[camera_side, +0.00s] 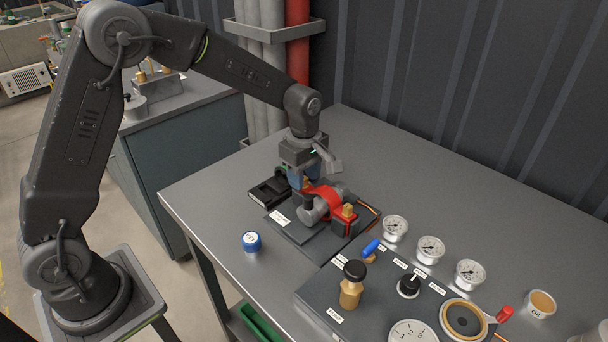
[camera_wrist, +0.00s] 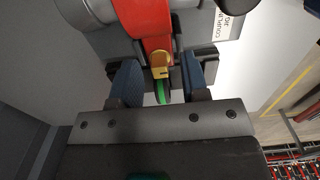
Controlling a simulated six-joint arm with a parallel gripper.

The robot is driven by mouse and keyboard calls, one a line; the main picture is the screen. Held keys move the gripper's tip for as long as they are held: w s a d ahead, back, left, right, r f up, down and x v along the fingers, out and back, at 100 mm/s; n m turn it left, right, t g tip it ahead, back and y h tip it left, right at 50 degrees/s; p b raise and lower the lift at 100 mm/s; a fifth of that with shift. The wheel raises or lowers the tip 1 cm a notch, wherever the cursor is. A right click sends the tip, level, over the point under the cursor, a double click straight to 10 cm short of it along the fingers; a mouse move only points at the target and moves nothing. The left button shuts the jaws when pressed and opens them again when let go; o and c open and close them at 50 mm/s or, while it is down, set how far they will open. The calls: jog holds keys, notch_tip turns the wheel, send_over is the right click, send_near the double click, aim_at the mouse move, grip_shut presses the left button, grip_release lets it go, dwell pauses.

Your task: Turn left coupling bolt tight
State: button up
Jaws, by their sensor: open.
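The red coupling (camera_side: 322,198) sits on a dark plate on the table, with grey pipe parts beside it. Its left brass bolt (camera_wrist: 160,66) shows in the wrist view between the two blue fingers. My gripper (camera_wrist: 159,78) is open and points down at the bolt, with gaps visible on both sides of it. In the side view my gripper (camera_side: 299,178) is over the left end of the coupling and hides most of that bolt. A second brass bolt (camera_side: 348,210) stands on a red block at the right. A green band shows behind the left bolt.
A control panel (camera_side: 325,292) with a brass valve (camera_side: 352,287), gauges (camera_side: 430,248) and a dial lies to the right. The table's far right (camera_side: 480,190) is clear.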

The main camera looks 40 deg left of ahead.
jog(key=shift+f, duration=0.1)
jog(key=shift+c, duration=0.3)
grip_shut()
